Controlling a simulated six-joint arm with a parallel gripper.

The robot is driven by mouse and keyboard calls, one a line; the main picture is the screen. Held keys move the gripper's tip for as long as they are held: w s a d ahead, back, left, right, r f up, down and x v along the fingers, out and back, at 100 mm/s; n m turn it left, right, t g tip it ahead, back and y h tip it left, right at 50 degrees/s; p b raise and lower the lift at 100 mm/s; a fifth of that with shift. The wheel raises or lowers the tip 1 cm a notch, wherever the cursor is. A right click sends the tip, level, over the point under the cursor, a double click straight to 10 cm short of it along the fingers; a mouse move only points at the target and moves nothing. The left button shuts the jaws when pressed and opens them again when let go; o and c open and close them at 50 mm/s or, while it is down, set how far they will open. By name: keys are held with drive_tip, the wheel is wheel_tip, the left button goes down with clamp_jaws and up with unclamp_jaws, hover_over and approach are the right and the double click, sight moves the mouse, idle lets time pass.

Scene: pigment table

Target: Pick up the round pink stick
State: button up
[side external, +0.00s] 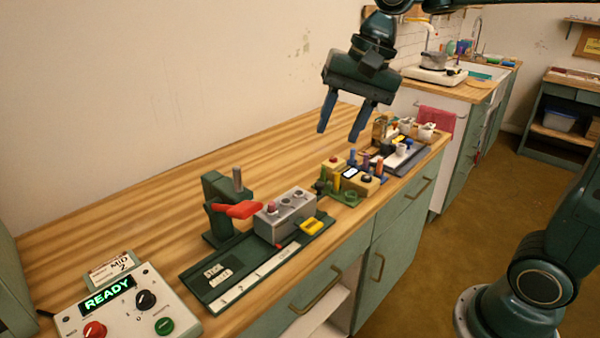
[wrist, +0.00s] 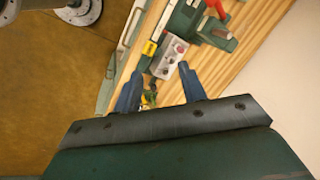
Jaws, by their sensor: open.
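My gripper (side external: 338,135) is open and empty, with its two blue fingers pointing down above the wooden counter. In the wrist view its fingertips (wrist: 160,70) are spread apart with nothing between them. Several small upright coloured sticks (side external: 337,183), among them green, yellow and purple ones, stand near the counter's front edge, below and slightly right of the fingers in the side view. I cannot make out for certain which of them is the round pink stick. In the wrist view the green pieces of this group (wrist: 149,97) are partly hidden by the gripper.
A grey box with knobs (side external: 283,217) and a green stand with a red lever (side external: 237,211) sit left of the sticks. A tan box (side external: 360,181) stands beside the sticks. A dark tray with small items (side external: 409,158) lies farther right. The counter's back is clear.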

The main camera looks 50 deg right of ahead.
drive_tip(key=w+f+m+g, duration=0.1)
drive_tip(key=w+f+m, duration=0.2)
drive_tip(key=w, duration=0.4)
drive_tip(key=w+d+f+m+g+y, duration=0.1)
drive_tip(key=w+f+m, duration=0.3)
drive_tip(key=w, duration=0.3)
drive_tip(key=shift+w+f+m+g, duration=0.15)
drive_tip(key=shift+w+m+g, duration=0.2)
drive_tip(key=shift+m, duration=0.55)
drive_tip(key=shift+s+f, duration=0.1)
hover_over(272, 202)
drive_tip(key=d, duration=0.2)
wheel_tip(272, 202, down, 8)
drive_tip(key=shift+s+a, duration=0.2)
drive_tip(key=shift+f, duration=0.15)
drive_tip(key=shift+x, duration=2.5)
drive_tip(key=shift+w+d, duration=0.1)
drive_tip(key=shift+w, duration=0.1)
